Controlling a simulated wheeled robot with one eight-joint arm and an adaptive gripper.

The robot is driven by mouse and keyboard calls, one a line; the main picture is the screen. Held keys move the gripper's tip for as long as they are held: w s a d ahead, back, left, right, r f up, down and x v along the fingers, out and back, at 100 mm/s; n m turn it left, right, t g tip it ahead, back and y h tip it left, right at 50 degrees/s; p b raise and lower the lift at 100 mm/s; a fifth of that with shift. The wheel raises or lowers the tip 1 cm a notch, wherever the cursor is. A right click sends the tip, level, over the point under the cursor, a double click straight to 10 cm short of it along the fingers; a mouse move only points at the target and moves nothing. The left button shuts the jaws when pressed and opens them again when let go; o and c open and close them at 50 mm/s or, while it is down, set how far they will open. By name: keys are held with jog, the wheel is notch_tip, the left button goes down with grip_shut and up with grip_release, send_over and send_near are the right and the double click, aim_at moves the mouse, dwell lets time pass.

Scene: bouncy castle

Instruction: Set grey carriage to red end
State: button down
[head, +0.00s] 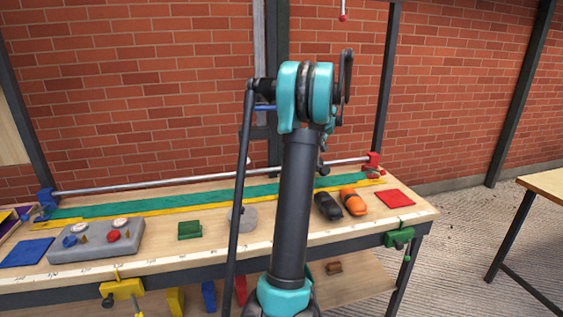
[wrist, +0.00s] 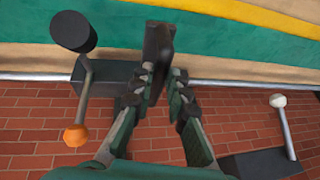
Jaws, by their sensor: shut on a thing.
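A grey rail (head: 150,185) runs along the back of the bench, from a blue end block (head: 46,199) at left to a red end block (head: 374,159) at right. In the wrist view a dark grey carriage (wrist: 95,70) sits at the rail, with an upright dark fin (wrist: 158,48). My gripper (wrist: 163,78) is shut on this fin, one finger on each side. In the head view my arm hides the gripper and the carriage. Neither end block is clear in the wrist view.
A green strip (head: 130,206) and yellow strip (head: 140,211) lie before the rail. A grey control box (head: 95,243), a green block (head: 190,229), dark and orange objects (head: 354,202) and a red mat (head: 395,198) are on the bench. In the wrist view, orange-tipped (wrist: 75,135) and white-tipped (wrist: 278,101) rods flank the gripper.

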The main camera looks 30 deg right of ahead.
jog(key=s+d, duration=0.2)
jog(key=d, duration=0.6)
jog(key=s+d, duration=0.3)
jog(key=d, duration=0.6)
jog(key=shift+f, duration=0.2)
jog(key=shift+s+d, duration=0.1)
jog(key=c, duration=1.6)
grip_release()
jog(key=shift+d, duration=0.1)
jog(key=shift+o, duration=0.6)
jog(key=shift+r, duration=0.1)
jog(key=v, duration=1.1)
jog(key=shift+r, duration=0.45)
jog(key=shift+s, duration=0.15)
